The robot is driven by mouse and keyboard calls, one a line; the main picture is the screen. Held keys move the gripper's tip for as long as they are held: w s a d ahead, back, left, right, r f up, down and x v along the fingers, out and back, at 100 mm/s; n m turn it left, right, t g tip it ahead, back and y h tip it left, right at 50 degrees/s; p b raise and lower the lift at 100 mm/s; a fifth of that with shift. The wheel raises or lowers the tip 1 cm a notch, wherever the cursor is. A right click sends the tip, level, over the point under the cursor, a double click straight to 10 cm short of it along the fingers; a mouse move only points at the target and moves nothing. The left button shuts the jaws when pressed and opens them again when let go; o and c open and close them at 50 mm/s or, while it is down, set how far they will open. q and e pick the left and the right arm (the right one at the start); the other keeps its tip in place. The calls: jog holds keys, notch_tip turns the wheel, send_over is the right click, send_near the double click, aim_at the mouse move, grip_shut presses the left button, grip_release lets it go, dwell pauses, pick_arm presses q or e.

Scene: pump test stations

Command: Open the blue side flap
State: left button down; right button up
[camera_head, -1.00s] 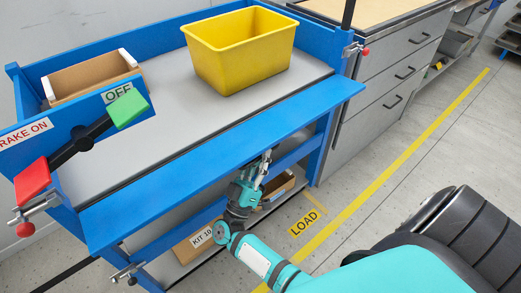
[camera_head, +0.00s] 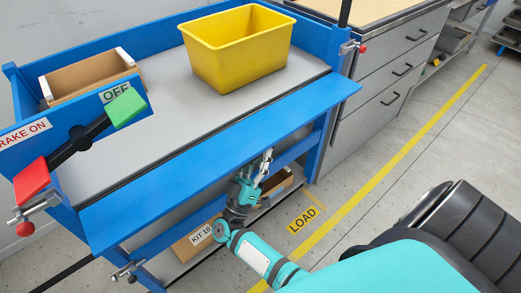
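The blue side flap (camera_head: 220,152) is the long panel along the near side of the blue cart. It leans outward and down from the edge of the grey deck, with a dark gap along its upper edge. My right gripper (camera_head: 265,163) is below the flap's lower edge, right of its middle, fingers pointing up. It holds nothing that I can see; whether its fingers touch the flap is unclear. Red-knobbed latches sit at the cart's left corner (camera_head: 26,227) and right corner (camera_head: 361,48). My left gripper is not in view.
A yellow bin (camera_head: 237,62) and a cardboard box (camera_head: 92,83) stand on the deck. A brake lever with red and green ends (camera_head: 80,138) is at the left. The KIT 10 box (camera_head: 190,241) is on the lower shelf.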

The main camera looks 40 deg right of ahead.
notch_tip(320, 180, up, 10)
dwell(0.5)
